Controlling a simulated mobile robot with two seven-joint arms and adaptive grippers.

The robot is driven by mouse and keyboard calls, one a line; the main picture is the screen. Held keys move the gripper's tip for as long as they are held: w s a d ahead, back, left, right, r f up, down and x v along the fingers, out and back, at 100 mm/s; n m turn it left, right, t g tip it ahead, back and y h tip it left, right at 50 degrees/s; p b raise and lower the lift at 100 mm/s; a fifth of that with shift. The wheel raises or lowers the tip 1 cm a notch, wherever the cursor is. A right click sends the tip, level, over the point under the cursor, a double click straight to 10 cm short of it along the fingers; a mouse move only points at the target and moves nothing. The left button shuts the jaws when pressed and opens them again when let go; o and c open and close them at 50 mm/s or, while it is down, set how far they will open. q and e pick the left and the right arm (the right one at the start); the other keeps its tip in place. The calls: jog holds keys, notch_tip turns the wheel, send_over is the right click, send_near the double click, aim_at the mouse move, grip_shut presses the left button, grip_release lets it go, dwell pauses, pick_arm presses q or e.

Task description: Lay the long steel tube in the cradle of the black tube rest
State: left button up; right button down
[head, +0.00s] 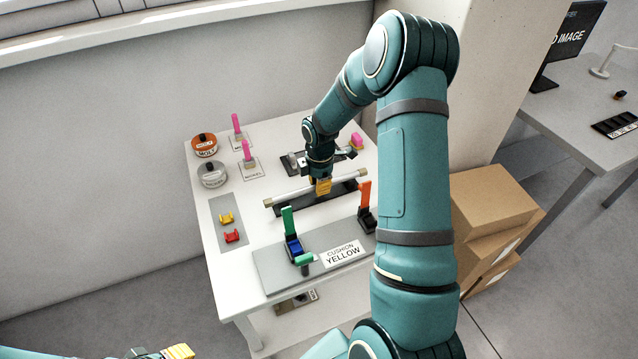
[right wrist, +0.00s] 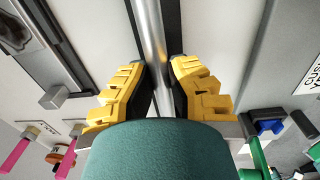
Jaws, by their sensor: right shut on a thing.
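The long steel tube (head: 290,194) is silver with pale end caps and lies level across the table in the head view. My right gripper (head: 320,186), with yellow fingers, is shut on its middle. In the right wrist view the tube (right wrist: 151,35) runs between the yellow fingers (right wrist: 161,90). The black tube rest (head: 345,190) is a long dark strip under and along the tube; its cradle is hidden by the gripper. I cannot tell whether the tube touches it. My left gripper (head: 165,353) shows only partly at the bottom left edge, away from the table.
A grey board (head: 275,265) with green and orange handled clamps and a "CUSHION YELLOW" label stands in front. Orange (head: 204,146) and grey (head: 213,175) tins, pink-handled pieces and a grey mat (head: 229,211) with yellow and red blocks are left. Cardboard boxes (head: 490,210) stand right.

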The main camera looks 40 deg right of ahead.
jog(key=shift+f, duration=0.35)
dwell(0.5)
jog(key=c, duration=0.5)
grip_release()
jog(key=shift+c, duration=0.2)
jog(key=shift+r, duration=0.1)
jog(key=shift+r+p, duration=2.35)
jog(key=shift+r, duration=1.05)
